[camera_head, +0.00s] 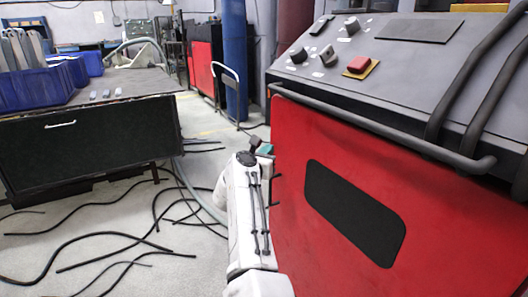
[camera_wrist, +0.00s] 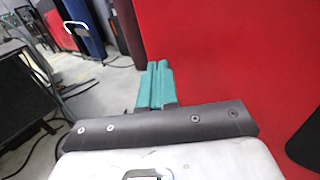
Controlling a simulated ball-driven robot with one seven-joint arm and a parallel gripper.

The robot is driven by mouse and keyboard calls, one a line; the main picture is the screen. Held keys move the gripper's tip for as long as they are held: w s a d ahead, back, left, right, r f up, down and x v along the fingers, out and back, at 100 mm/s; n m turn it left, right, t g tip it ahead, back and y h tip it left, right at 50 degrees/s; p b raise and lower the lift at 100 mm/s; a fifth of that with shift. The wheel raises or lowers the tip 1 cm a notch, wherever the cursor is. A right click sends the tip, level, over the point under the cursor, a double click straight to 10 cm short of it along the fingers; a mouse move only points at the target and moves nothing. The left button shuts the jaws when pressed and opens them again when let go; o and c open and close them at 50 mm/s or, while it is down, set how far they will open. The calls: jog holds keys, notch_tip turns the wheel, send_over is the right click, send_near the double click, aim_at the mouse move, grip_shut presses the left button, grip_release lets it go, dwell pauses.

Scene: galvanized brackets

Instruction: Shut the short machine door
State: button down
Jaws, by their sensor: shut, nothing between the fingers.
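A red machine front (camera_head: 290,190) with a dark rounded window (camera_head: 355,212) fills the right of the head view. I take it for the short machine door; whether it stands ajar is unclear. A dark bar (camera_head: 380,130) runs along its top. My gripper (camera_head: 266,149) is at its left edge, partly hidden by my arm. In the wrist view my gripper (camera_wrist: 158,70) has its teal fingers together and empty. The red surface (camera_wrist: 240,55) lies just right of and behind them. I cannot tell whether they touch it.
A sloped grey control panel (camera_head: 385,45) with knobs and a red button (camera_head: 359,64) tops the machine. A dark bench front (camera_head: 95,145) with a silver handle stands left, with blue bins (camera_head: 30,90) on top. Black cables (camera_head: 105,236) lie on the open floor between.

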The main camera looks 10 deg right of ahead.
jog(key=s+a+p, duration=0.1)
jog(key=s+a, duration=0.4)
jog(key=a, duration=0.6)
jog(key=d+f+n+t+y, duration=0.5)
jog(key=d+n, duration=0.5)
jog(key=n, duration=0.4)
jog(key=s+d+f+n+g+y, duration=0.3)
jog(key=s+f+n+y, duration=0.2)
jog(key=s+f+n, duration=0.3)
jog(key=s+d+f+n+g+y, duration=0.35)
jog(key=s+f+n, duration=0.35)
jog(key=n, duration=0.3)
jog(key=s+d+f+n+g+h, duration=0.1)
jog(key=s+d+f+n+g, duration=0.3)
jog(key=s, duration=0.5)
jog(key=s+d+f+n+g+h, duration=0.1)
jog(key=s+d+f+n+g, duration=0.15)
jog(key=s+f, duration=0.55)
jog(key=s+d+r+n+g+h, duration=0.1)
jog(key=s+d+g, duration=0.2)
jog(key=s, duration=1)
jog(key=s+d+r+n+g+h, duration=0.1)
jog(key=s+d+n+g+h, duration=0.2)
jog(key=s, duration=1)
notch_tip(320, 180, up, 35)
jog(key=y+p, duration=0.1)
jog(key=p, duration=3.4)
jog(key=shift+w+m+g, duration=0.2)
jog(key=shift+m+g, duration=0.2)
jog(key=shift+m, duration=0.05)
